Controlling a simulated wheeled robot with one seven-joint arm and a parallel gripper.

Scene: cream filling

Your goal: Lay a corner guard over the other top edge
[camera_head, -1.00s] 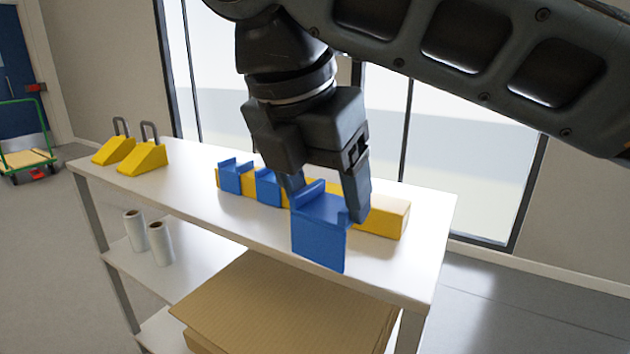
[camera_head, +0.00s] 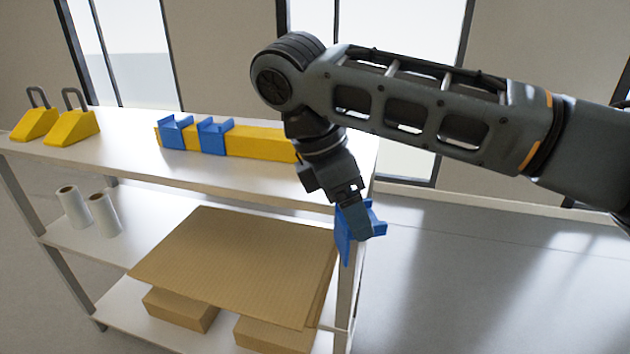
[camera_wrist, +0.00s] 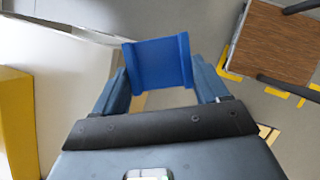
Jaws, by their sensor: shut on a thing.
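My gripper (camera_head: 352,216) is shut on a blue corner guard (camera_head: 374,222). It holds the guard in the air by the right end of the shelf unit, a little below the top shelf in the head view. In the wrist view the guard (camera_wrist: 160,62) sits between the two fingers, a channel with raised side lips. Two more blue guards, a left one (camera_head: 176,134) and a right one (camera_head: 214,137), sit against a long yellow block (camera_head: 262,142) on the top shelf. The block's right end is hidden behind my arm.
The white top shelf (camera_head: 120,150) also carries two yellow wedges with grey handles, a left one (camera_head: 36,122) and a right one (camera_head: 72,127). Below are white rolls (camera_head: 74,207), a stack of cardboard sheets (camera_head: 235,262) and cardboard boxes (camera_head: 180,308).

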